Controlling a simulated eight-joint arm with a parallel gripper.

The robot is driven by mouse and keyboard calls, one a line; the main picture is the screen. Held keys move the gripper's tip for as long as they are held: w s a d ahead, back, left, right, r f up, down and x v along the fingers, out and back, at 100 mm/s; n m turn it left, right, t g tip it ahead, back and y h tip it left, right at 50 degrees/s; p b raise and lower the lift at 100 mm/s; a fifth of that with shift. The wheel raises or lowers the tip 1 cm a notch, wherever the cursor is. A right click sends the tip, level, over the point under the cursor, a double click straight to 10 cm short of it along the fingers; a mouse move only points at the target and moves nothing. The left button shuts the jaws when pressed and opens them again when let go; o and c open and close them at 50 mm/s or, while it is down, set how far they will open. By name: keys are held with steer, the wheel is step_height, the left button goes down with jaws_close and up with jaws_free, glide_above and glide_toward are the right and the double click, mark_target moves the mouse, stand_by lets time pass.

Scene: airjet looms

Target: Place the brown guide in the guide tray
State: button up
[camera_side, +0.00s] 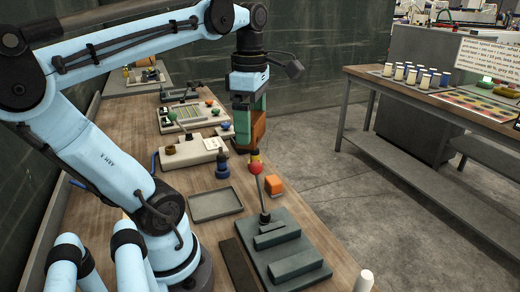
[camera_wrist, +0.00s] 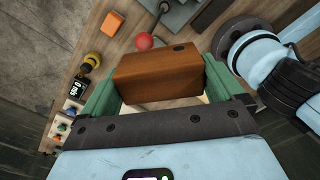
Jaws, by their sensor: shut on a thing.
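The brown guide (camera_wrist: 158,75), a long brown block with a dark hole near one end, is held between the green fingers of my gripper (camera_wrist: 160,82) in the wrist view. In the side view the guide (camera_side: 258,130) hangs from my gripper (camera_side: 248,126), above the bench and apart from it. A shallow grey tray (camera_side: 215,190), which looks like the guide tray, lies empty on the bench, nearer the side camera and left of the gripper. I cannot make out the tray in the wrist view.
A red-knobbed lever (camera_side: 256,168) rises from a grey plate (camera_side: 310,277) near the gripper. An orange block (camera_side: 275,185) lies beside it. A dark blue bottle-like thing (camera_side: 222,171) stands behind the tray. A white device (camera_side: 190,153) and a parts board are farther back.

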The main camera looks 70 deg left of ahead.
steer(key=s+a+n, duration=0.8)
steer(key=a, duration=0.1)
steer(key=shift+w+d+f, duration=0.1)
steer(key=shift+f, duration=5.45)
steer(key=shift+w+d+f, duration=0.1)
steer(key=shift+f, duration=5.45)
steer(key=shift+f, duration=0.1)
steer(key=o, duration=0.7)
steer(key=shift+r, duration=6.15)
